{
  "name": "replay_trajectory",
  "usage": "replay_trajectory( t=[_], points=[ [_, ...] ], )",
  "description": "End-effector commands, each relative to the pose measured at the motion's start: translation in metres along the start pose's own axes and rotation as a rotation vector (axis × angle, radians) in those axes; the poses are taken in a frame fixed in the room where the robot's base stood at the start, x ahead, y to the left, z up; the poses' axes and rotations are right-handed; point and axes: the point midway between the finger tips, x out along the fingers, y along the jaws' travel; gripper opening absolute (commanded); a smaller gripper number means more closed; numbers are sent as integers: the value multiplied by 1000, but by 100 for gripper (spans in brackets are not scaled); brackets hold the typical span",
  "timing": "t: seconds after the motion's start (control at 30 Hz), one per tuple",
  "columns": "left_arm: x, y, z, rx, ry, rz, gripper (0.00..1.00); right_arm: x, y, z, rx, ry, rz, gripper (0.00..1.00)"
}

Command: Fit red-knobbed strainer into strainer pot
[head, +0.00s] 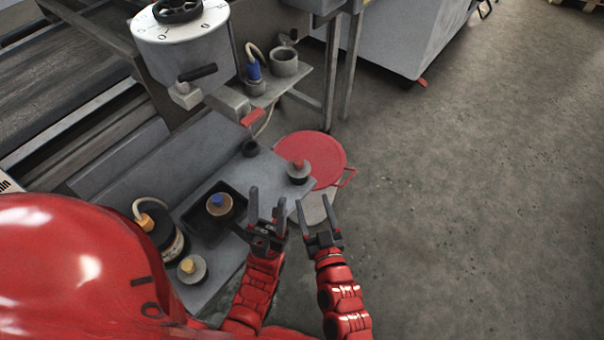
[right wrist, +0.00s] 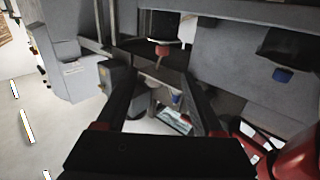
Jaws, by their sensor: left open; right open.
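A small round grey piece with an upright knob (head: 299,174) stands near the right end of the grey bench; it may be the red-knobbed strainer, but its knob colour is hard to tell against the red disc behind. An open grey pot (head: 285,64) stands on the back shelf; I cannot tell whether it is the strainer pot. My left gripper (head: 267,202) is open and empty over the bench's front edge, left of the knobbed piece. My right gripper (head: 313,208) is open and empty, nearer than that piece; its fingers also show in the right wrist view (right wrist: 157,80).
A black tray (head: 240,228) holds a piece with an orange-and-blue knob (head: 219,203). A black pot (head: 168,240) and a yellow-knobbed piece (head: 191,268) stand left. A blue-topped bottle (head: 254,72) stands on the shelf. A red disc (head: 325,150) lies beyond the bench. Floor (head: 480,200) at right is clear.

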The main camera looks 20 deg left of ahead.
Motion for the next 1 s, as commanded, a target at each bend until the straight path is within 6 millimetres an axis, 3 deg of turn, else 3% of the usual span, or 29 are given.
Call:
replay_trajectory(
  t=[0.1, 0.3, 0.57, 0.9, 1.0],
  points=[
    [-3, 0, 0, 0, 0, 0, 50, 28, 1, -2, 1, 8, 3, 69],
    [-5, 0, 1, 0, 0, 0, 50, 62, 1, -2, 0, 6, 4, 69],
    [-6, 0, 1, 0, 0, 0, 50, 77, 0, -1, 2, 4, 3, 69],
    [-10, 0, 2, 0, 0, 0, 50, 121, -4, 1, 1, 5, 4, 69],
    [-10, 0, 2, 0, 0, 0, 50, 125, -4, 0, 1, 5, 4, 69]
  ],
)
